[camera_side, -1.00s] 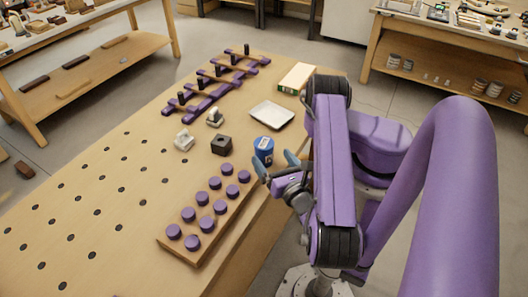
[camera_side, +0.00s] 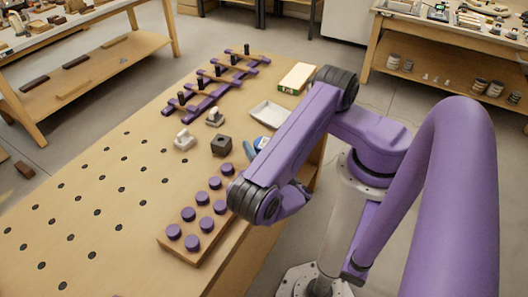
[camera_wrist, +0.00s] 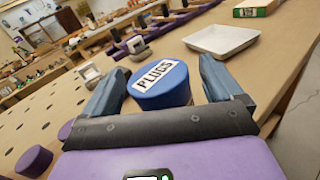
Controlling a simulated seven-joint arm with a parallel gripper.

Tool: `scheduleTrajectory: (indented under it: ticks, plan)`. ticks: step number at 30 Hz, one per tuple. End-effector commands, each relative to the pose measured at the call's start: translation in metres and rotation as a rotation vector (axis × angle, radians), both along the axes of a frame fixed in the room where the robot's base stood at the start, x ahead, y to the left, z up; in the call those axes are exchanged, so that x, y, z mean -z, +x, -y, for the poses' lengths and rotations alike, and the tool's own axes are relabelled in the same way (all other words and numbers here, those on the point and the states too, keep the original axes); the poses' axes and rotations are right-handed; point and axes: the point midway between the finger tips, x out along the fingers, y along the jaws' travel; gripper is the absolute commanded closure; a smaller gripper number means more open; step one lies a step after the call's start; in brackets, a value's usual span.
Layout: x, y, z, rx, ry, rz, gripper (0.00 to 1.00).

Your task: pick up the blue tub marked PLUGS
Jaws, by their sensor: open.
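The blue tub (camera_wrist: 163,88) has a white label reading PLUGS on its lid. In the wrist view it stands on the wooden bench between the two fingers of my gripper (camera_wrist: 160,85), which are apart on either side of it. I cannot tell whether either finger touches it. In the side view only a small part of the blue tub (camera_side: 262,142) shows; my arm hides the rest of it and most of my gripper.
A white tray (camera_side: 272,114) lies behind the tub, with a pale box (camera_side: 297,78) beyond. A wooden board (camera_side: 170,243) with several purple knobs is in front.

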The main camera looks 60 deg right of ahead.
Motion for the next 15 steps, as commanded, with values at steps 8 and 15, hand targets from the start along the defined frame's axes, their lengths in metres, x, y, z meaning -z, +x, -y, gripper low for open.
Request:
scheduleTrajectory:
  ticks: [8, 15]
  plan:
    - [0.0, 0.0, -0.0002, -0.001, 0.0, 0.0, 0.33]
    - [-0.0002, 0.0, -0.0003, -0.001, -0.001, 0.001, 0.7]
